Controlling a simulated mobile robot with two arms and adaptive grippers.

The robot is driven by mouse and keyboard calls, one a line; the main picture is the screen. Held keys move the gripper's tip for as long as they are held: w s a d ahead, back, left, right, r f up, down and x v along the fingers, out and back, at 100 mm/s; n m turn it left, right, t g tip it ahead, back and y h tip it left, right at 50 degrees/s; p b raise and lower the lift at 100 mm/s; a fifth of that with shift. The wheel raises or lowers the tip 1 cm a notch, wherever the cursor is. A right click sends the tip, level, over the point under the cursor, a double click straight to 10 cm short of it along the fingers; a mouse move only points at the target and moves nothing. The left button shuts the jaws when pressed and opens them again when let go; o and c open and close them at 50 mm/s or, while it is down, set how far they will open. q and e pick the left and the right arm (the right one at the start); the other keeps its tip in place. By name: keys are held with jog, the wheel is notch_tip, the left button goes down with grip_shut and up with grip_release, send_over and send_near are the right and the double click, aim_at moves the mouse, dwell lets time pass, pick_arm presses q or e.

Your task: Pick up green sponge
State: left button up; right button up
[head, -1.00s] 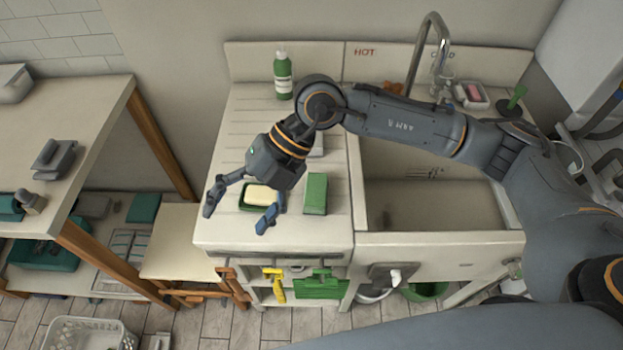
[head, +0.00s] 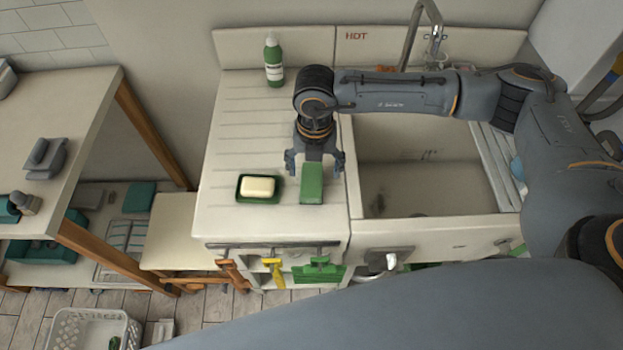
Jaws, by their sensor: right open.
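The green sponge (head: 312,186) is a flat green block on the white drainboard, just left of the sink. My right gripper (head: 315,166) is open over the far end of the sponge, with one finger on each side of it. I cannot tell whether the fingers touch it. My left gripper is not in the head view.
A green soap dish (head: 244,197) with a cream soap bar (head: 258,187) sits left of the sponge. A green bottle (head: 274,62) stands at the back. The sink basin (head: 420,185) lies to the right. The drainboard (head: 225,140) is clear at left.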

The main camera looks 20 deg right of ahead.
aim_at(311, 182)
jog(key=shift+a+f+p, duration=0.15)
jog(key=shift+f+p, duration=0.15)
jog(key=f, duration=0.1)
jog(key=f+p, duration=0.2)
jog(key=shift+s+a+f, duration=0.1)
jog(key=shift+a+f, duration=0.15)
jog(key=shift+f, duration=0.6)
jog(key=c, duration=1)
